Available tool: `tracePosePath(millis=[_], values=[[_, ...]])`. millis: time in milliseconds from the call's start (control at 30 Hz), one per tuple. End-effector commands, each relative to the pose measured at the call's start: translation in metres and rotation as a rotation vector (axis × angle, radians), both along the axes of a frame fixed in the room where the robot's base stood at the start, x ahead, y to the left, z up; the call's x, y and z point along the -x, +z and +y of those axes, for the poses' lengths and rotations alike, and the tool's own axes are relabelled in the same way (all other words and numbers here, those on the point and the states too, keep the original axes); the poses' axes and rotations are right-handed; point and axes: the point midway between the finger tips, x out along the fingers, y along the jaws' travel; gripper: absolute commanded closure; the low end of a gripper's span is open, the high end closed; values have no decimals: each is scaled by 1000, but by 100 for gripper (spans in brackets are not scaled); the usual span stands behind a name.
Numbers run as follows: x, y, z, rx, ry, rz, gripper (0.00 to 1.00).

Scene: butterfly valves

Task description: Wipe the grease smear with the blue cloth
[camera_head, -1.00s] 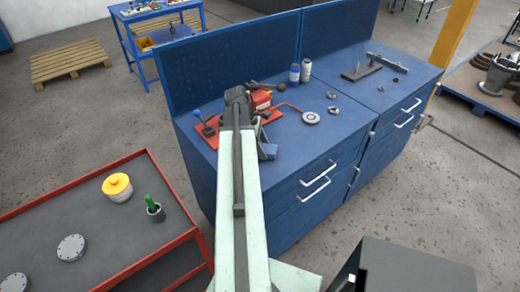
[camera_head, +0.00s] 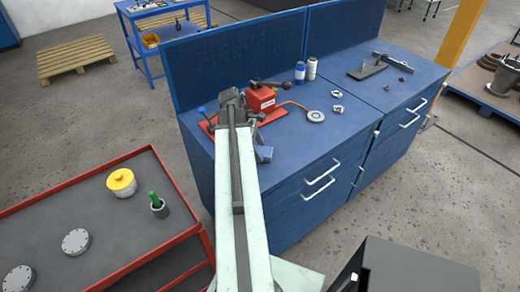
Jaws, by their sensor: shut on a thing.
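My arm reaches over the left part of the blue workbench (camera_head: 311,146). My gripper (camera_head: 262,146) is low over the bench top near its front edge, largely hidden by my arm. It is shut on a small blue piece, which looks like the blue cloth (camera_head: 265,154). I cannot tell whether the cloth touches the bench top. I cannot make out the grease smear in this view.
A red device with a dark lever (camera_head: 262,100) stands on a red plate behind my gripper, with a round disc (camera_head: 315,116) on an orange lead. Two bottles (camera_head: 299,72) stand at the back. A red-edged cart (camera_head: 95,215) is left. The bench's front middle is clear.

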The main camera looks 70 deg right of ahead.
Motion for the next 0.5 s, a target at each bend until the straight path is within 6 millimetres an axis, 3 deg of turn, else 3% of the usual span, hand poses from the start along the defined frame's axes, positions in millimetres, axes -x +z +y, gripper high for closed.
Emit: tracePosePath(millis=[500], values=[[0, 60, 0, 0, 0, 0, 74]])
